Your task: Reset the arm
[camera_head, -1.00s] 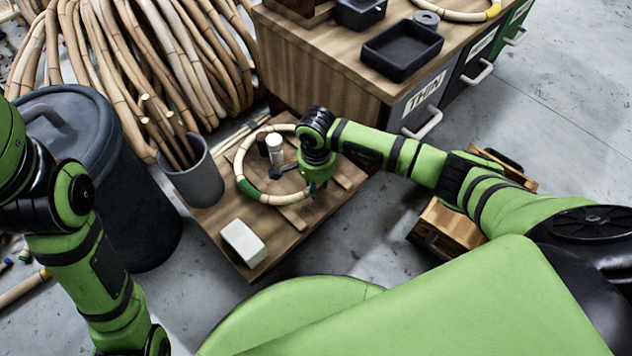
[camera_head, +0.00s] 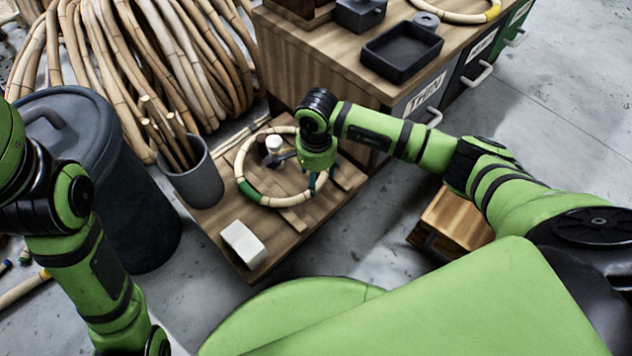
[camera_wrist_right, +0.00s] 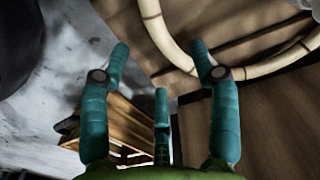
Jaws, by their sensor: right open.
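My right arm reaches in from the right in the head view. Its gripper (camera_head: 313,183) is over the right side of a rattan ring (camera_head: 243,163) on a low wooden table (camera_head: 215,220). In the right wrist view the gripper's teal fingers (camera_wrist_right: 160,60) are spread apart with nothing between them. The ring (camera_wrist_right: 165,35) curves past beyond the fingertips there. My left arm (camera_head: 75,250) hangs down at the left of the head view, and its gripper is out of the picture.
A white-topped bottle (camera_head: 274,146) stands inside the ring. A white block (camera_head: 243,244) lies at the table's front. A grey pot (camera_head: 195,180) holds rattan sticks, beside a dark bin (camera_head: 120,150). A drawer cabinet (camera_head: 320,65) stands behind; a wooden crate (camera_head: 455,220) is right.

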